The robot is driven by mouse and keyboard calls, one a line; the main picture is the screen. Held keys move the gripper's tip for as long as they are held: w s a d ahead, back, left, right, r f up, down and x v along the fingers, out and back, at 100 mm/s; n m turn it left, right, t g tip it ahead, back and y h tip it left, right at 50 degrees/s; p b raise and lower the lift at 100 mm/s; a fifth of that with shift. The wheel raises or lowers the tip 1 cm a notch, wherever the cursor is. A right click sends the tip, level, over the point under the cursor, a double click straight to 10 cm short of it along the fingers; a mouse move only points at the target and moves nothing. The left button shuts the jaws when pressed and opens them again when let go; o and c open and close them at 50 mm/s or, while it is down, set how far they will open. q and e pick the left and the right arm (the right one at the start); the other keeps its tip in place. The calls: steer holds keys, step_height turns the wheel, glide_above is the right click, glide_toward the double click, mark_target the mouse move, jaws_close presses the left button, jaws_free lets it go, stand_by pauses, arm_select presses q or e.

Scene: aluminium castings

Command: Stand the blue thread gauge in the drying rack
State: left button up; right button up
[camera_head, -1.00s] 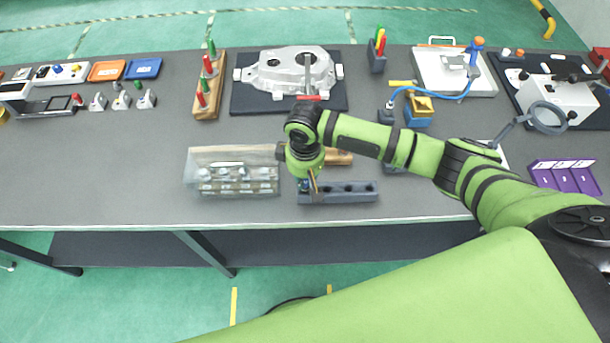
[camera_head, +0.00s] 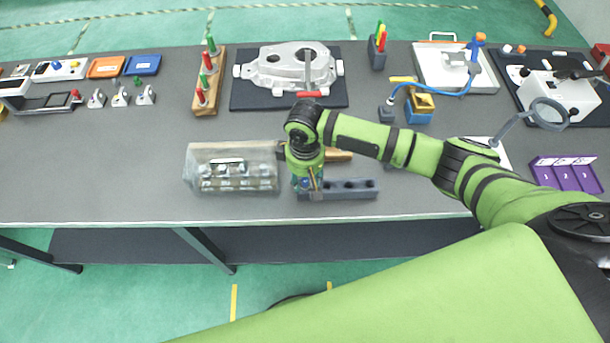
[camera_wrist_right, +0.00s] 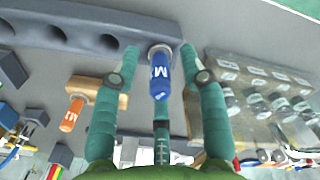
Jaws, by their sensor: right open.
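The blue thread gauge (camera_wrist_right: 160,78), a blue handle with white lettering and a metal end, stands at the end of the grey drying rack (camera_wrist_right: 78,42); its metal end appears to be in the rack's end hole. In the head view the rack (camera_head: 345,193) lies near the table's front edge, with its left end under my right gripper (camera_head: 308,188). In the wrist view my right gripper (camera_wrist_right: 160,62) is open, one finger on each side of the gauge, with gaps between. My left gripper is not in view.
A clear box of metal parts (camera_head: 235,152) stands close left of the gripper. A wooden block (camera_head: 340,156) lies just behind the rack; an orange gauge (camera_wrist_right: 72,112) is at it. A casting on a dark mat (camera_head: 250,98) lies farther back. The table's left front is clear.

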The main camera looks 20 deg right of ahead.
step_height(320, 180, up, 12)
stand_by(0.4)
stand_by(0.4)
